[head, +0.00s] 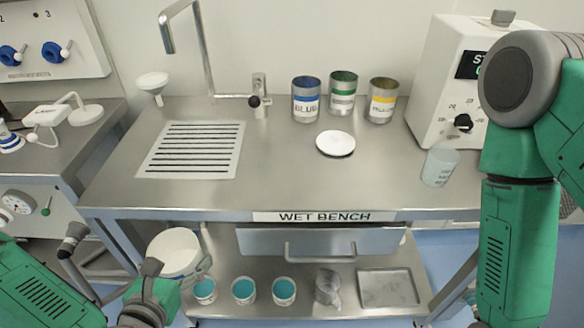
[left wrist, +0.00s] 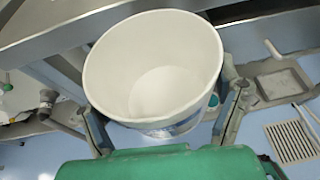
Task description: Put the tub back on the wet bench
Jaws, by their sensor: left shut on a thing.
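A white round tub (head: 174,252) is in front of the wet bench, at the lower left in the head view. My left gripper (head: 180,275) is shut on it. In the left wrist view the tub (left wrist: 152,75) fills the middle, open side facing the camera, and looks empty, with one finger of the left gripper (left wrist: 168,110) on each side. The wet bench (head: 280,190) has a steel top with a label on its front edge. The tub is below the level of that top. My right arm shows at the right, but its gripper is out of view.
The front middle is clear. Teal cups (head: 243,290) sit on the lower shelf.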

